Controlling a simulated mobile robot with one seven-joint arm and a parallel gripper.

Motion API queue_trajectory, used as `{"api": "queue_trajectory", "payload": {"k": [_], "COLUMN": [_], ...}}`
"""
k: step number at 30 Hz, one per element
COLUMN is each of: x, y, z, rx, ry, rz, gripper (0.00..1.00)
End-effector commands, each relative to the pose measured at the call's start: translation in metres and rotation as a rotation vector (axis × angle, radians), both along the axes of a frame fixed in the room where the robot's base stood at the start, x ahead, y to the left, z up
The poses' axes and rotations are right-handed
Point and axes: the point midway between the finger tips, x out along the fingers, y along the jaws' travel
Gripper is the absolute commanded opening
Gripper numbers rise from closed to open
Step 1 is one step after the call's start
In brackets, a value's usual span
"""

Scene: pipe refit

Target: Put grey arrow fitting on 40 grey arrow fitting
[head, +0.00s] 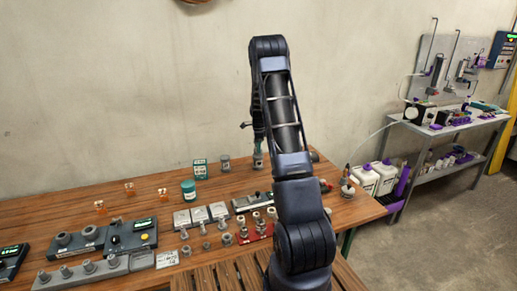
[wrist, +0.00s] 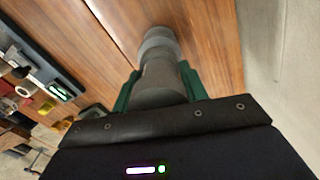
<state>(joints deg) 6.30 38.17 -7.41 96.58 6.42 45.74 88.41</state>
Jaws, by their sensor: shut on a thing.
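My gripper (wrist: 160,88) shows in the wrist view with its green fingers on both sides of a grey fitting (wrist: 159,78), shut on it. The far end of the grey piece is wider and rounder; I cannot tell whether that end is part of the held fitting or a second fitting against it. In the head view my gripper (head: 258,147) is low over the back of the wooden table, with a grey piece (head: 258,162) at its tip. A grey fitting (head: 225,162) stands just left of it. No arrow or number is readable on either.
A teal-and-white box (head: 200,168) and a teal jar (head: 189,190) stand left of the grey fittings. Grey plates (head: 200,215), a red tray (head: 255,231) and grey fixtures fill the front of the table (head: 155,192). The wall is close behind.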

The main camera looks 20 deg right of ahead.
Motion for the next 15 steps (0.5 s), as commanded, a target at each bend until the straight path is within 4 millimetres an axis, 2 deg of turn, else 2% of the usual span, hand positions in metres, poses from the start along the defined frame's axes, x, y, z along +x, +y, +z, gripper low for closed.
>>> {"api": "queue_trajectory", "payload": {"k": [3, 13, 14, 15], "x": [0.0003, 0.0003, 0.0003, 0.0004], "y": [-0.0004, -0.0004, -0.0004, -0.0005], "z": [-0.0068, -0.0093, -0.0097, -0.0094], "rx": [-0.001, -0.001, -0.001, -0.001], "ry": [-0.002, -0.002, -0.002, -0.002], "rz": [0.000, 0.000, 0.000, 0.000], "gripper": [0.19, 0.19, 0.45, 0.53]}}
